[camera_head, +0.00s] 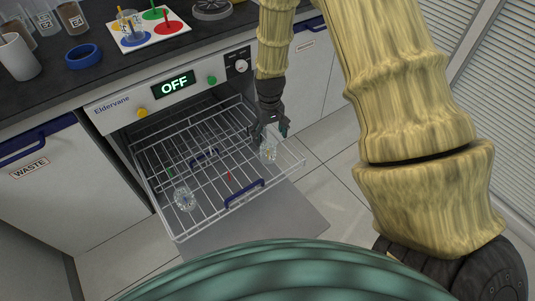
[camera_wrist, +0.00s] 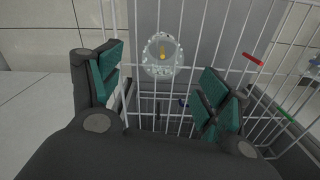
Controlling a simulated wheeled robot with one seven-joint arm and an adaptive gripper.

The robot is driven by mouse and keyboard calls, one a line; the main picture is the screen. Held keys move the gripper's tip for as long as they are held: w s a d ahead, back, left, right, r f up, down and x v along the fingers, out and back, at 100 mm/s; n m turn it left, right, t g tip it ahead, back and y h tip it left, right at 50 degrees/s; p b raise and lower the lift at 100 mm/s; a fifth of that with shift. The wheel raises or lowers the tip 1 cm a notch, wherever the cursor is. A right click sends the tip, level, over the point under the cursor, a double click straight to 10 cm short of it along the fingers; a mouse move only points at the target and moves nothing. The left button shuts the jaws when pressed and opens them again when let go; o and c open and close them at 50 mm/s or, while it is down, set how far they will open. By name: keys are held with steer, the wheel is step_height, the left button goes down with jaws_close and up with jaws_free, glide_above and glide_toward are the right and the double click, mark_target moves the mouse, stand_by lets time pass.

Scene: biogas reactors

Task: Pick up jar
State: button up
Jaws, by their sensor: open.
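A clear glass jar (camera_head: 268,153) stands on the pulled-out wire rack (camera_head: 160,208), near its right side. In the wrist view this jar (camera_wrist: 150,68) is seen from above, with something yellow inside it, ahead of and between my finger pads. My gripper (camera_head: 270,132) is open and empty, pointing down just above and behind the jar; its green pads also show in the wrist view (camera_wrist: 163,78). I cannot tell whether a finger touches the jar. A second clear jar (camera_head: 185,198) stands at the rack's front left, partly visible at the wrist view's right edge (camera_wrist: 314,66).
The rack extends from an appliance with an "OFF" display (camera_head: 174,85). Small red (camera_head: 229,175) and green pieces are on the rack. The counter above holds a blue ring (camera_head: 83,56), a white cup (camera_head: 17,58) and a colour-spotted board (camera_head: 147,40). Floor right of the rack is clear.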

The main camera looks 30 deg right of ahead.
mark_target(269, 146)
step_height(269, 146, down, 5)
steer(key=shift+f+b, duration=0.1)
steer(key=shift+b, duration=0.25)
steer(key=shift+w+a+f+b, duration=0.15)
steer(key=shift+f+b, duration=0.1)
steer(key=shift+f, duration=1.05)
steer(key=shift+w+f+b, duration=0.1)
steer(key=shift+f+b, duration=0.15)
steer(key=shift+f, duration=1.05)
steer(key=c, duration=1.1)
